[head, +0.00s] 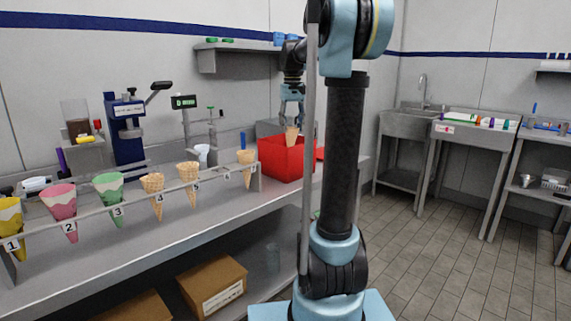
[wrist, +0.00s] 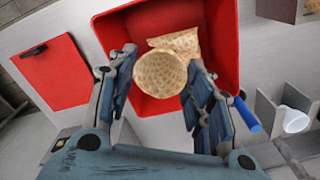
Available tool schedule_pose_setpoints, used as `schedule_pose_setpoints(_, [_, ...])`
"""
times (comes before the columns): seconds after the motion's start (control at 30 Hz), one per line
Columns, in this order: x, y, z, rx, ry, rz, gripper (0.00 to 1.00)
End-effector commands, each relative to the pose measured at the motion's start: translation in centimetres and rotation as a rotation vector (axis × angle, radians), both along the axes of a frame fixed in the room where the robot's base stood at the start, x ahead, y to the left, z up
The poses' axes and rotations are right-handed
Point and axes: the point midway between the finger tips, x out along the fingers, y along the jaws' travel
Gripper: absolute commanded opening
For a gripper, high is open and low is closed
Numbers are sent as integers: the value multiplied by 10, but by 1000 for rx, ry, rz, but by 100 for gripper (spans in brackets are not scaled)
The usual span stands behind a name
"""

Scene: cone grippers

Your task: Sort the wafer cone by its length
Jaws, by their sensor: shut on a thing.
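My gripper (head: 292,98) is shut on a wafer cone (head: 292,137), held tip down over the red bin (head: 278,160). In the wrist view the held cone (wrist: 160,75) sits between the fingers of my gripper (wrist: 160,88), its round end facing the camera. Behind it, another wafer-patterned piece (wrist: 182,42) shows inside the red bin (wrist: 225,35); it looks like a second cone, partly hidden. In the head view wafer cones stand in the numbered rack: one (head: 153,184), another (head: 188,172) and a farther one (head: 246,157).
The rack (head: 110,218) also holds yellow (head: 10,218), pink (head: 59,197) and green (head: 108,186) wrapped cones. A flat red panel (wrist: 52,72) lies beside the bin. Cardboard boxes (head: 212,283) sit on the lower shelf. A sink (head: 408,122) stands at the right.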

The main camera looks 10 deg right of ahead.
Motion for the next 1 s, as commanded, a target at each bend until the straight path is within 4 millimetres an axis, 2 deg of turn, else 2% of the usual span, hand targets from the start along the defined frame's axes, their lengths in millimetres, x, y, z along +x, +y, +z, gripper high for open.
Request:
schedule_pose_setpoints(0.03, [0,0,0,0,0,0,37])
schedule_pose_setpoints(0.07, [0,0,0,0,0,0,51])
schedule_pose_setpoints(0.1, [0,0,0,0,0,0,60])
schedule_pose_setpoints(0.17, [0,0,0,0,0,0,70])
schedule_pose_setpoints(0.5, [0,0,1,0,0,1,70])
schedule_pose_setpoints(0.63, [0,0,8,0,0,1,70])
schedule_pose_setpoints(0.77, [0,0,25,0,0,0,70])
schedule_pose_setpoints(1.0, [1,0,70,0,1,0,70])
